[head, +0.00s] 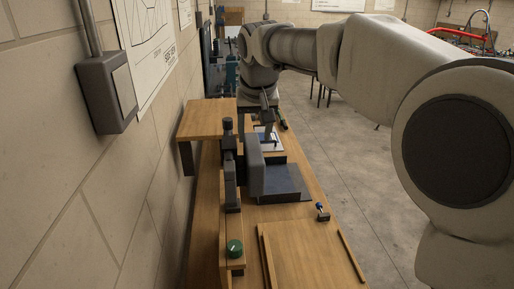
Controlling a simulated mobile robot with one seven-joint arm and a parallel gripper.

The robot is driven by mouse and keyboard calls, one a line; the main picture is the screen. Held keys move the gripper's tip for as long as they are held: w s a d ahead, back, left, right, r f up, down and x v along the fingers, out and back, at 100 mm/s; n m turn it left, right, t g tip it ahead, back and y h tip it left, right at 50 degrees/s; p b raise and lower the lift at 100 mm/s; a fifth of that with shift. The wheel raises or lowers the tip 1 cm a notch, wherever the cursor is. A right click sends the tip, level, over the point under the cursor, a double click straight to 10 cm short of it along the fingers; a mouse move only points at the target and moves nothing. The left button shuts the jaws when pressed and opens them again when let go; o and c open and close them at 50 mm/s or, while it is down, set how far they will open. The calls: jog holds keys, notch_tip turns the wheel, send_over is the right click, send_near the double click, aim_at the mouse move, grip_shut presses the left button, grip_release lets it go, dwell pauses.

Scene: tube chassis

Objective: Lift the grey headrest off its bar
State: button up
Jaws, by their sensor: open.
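The grey headrest (256,168) is a rounded upright block at the middle of the workbench. It sits against the right side of a dark upright fixture (230,165), which seems to include its bar; the joint between them is hidden. My gripper (267,128) points down at the end of my arm, behind the headrest in this view. It is open and looks empty. It appears apart from the headrest, though the exact gap cannot be told.
A raised wooden shelf (207,119) and the block wall (75,180) border the left. Open floor (350,150) lies right.

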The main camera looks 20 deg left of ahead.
aim_at(253, 147)
jog(key=x, duration=0.7)
jog(key=shift+f+p, duration=0.1)
jog(key=shift+p, duration=0.3)
jog(key=shift+c, duration=0.2)
grip_shut()
jog(key=shift+r+p, duration=1.2)
jog(key=shift+r, duration=1.1)
jog(key=shift+w, duration=0.1)
jog(key=w+d, duration=0.4)
jog(key=d, duration=0.3)
jog(key=shift+w+d, duration=0.15)
jog(key=shift+d, duration=0.25)
